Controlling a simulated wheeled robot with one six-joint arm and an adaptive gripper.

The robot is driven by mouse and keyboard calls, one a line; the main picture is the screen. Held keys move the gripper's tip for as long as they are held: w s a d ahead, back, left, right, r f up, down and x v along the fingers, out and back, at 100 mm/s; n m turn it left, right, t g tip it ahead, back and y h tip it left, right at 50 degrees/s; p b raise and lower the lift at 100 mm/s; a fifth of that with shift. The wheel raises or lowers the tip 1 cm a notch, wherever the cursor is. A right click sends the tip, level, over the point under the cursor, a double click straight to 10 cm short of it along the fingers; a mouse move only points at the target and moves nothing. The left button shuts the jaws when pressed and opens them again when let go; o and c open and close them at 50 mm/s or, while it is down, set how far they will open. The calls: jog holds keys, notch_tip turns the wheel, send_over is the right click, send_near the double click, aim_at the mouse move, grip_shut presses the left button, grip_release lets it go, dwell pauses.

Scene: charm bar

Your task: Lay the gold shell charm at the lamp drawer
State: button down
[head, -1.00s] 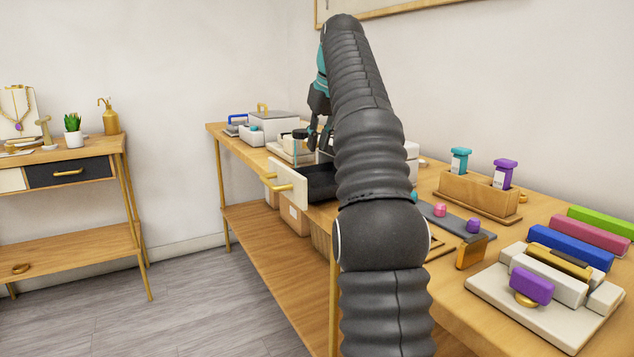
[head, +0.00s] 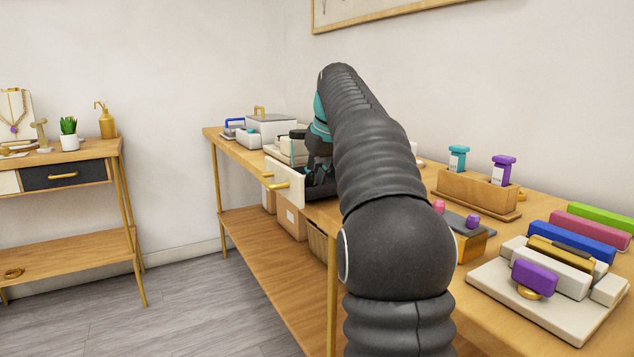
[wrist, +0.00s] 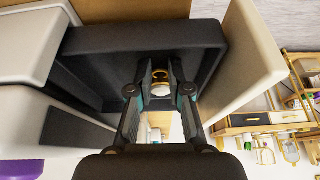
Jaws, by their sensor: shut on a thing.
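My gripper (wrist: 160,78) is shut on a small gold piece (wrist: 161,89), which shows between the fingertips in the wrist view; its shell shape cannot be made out. The fingertips are inside an open drawer with a dark lining (wrist: 120,40) and a cream front (wrist: 243,55). I cannot tell whether the gold piece touches the drawer floor. In the head view the cream drawer front (head: 290,190) with gold handles sticks out from the bench, and my gripper (head: 319,182) is low behind it, partly hidden by my arm. No lamp is identifiable.
White and grey boxes (head: 272,125) stand beyond the drawer. A wooden holder (head: 470,193) with teal and purple stamps and several coloured bars (head: 570,246) lie to the right on the bench (head: 480,270). A side table (head: 95,160) stands at left.

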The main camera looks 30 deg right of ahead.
jog(key=shift+f, duration=0.25)
jog(key=shift+s+f+b, duration=0.1)
jog(key=shift+f+b, duration=0.2)
jog(key=shift+f, duration=0.2)
jog(key=c, duration=1.2)
grip_release()
jog(key=shift+f, duration=0.1)
jog(key=shift+o, duration=0.5)
jog(key=shift+f, duration=0.1)
jog(key=shift+r, duration=0.6)
jog(key=p+v, duration=0.3)
jog(key=v, duration=0.9)
jog(key=shift+r, duration=0.45)
